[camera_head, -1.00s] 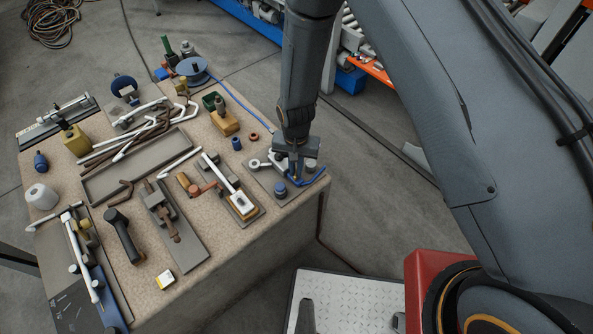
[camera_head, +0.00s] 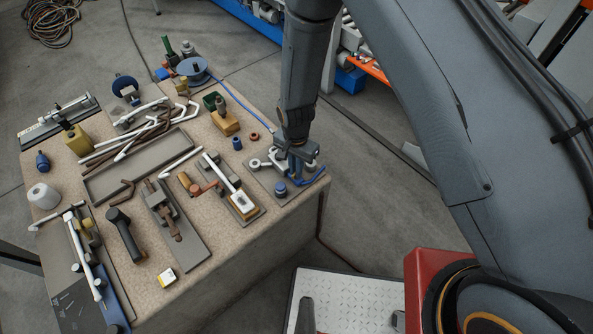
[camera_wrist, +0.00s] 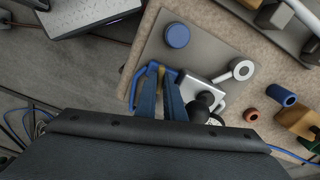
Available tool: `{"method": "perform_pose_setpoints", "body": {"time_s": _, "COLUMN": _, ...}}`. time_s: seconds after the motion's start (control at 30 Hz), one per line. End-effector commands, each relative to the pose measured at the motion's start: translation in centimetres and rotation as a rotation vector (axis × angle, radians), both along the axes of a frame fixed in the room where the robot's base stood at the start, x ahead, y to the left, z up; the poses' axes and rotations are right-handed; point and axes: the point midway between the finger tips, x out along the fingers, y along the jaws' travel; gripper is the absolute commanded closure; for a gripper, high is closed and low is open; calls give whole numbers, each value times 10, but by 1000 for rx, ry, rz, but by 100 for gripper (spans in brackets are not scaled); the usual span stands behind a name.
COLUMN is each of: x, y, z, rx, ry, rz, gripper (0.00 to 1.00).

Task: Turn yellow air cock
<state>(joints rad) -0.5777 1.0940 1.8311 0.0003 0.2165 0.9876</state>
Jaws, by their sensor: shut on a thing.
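In the wrist view, my gripper (camera_wrist: 160,80) reaches over a grey plate (camera_wrist: 205,50), its two blue fingers close together. A bent blue rod (camera_wrist: 133,88) runs beside the fingers. A white metal fitting (camera_wrist: 206,88) with a round end and a black ball lies just right of them. In the head view, my gripper (camera_head: 296,152) points down at the plate on the table's right corner; the yellow piece cannot be made out there.
A blue round knob (camera_wrist: 177,35) stands on the same plate, and shows in the head view (camera_head: 280,188). The table (camera_head: 225,270) carries many tools and mounted fixtures to the left. Its right edge lies close beside my gripper, with open floor beyond.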

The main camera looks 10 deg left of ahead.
Motion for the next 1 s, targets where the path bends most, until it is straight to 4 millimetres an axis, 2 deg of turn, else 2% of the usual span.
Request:
{"method": "perform_pose_setpoints", "body": {"time_s": 0.13, "x": -2, "y": -1, "z": 0, "rx": -2, "ry": 3, "rz": -46, "gripper": 100}}
{"method": "perform_pose_setpoints", "body": {"time_s": 0.4, "x": -1, "y": -1, "z": 0, "rx": -2, "ry": 2, "rz": -270, "gripper": 100}}
{"method": "perform_pose_setpoints", "body": {"time_s": 0.63, "x": -1, "y": -1, "z": 0, "rx": -2, "ry": 2, "rz": -283, "gripper": 100}}
{"method": "perform_pose_setpoints", "body": {"time_s": 0.67, "x": -1, "y": -1, "z": 0, "rx": -2, "ry": 2, "rz": -282, "gripper": 88}}
{"method": "perform_pose_setpoints", "body": {"time_s": 0.7, "x": -1, "y": -1, "z": 0, "rx": -2, "ry": 2, "rz": -282, "gripper": 81}}
{"method": "perform_pose_setpoints", "body": {"time_s": 0.73, "x": -1, "y": -1, "z": 0, "rx": -1, "ry": 2, "rz": -282, "gripper": 79}}
{"method": "perform_pose_setpoints", "body": {"time_s": 1.0, "x": 0, "y": 0, "z": 0, "rx": -1, "ry": 0, "rz": -281, "gripper": 79}}
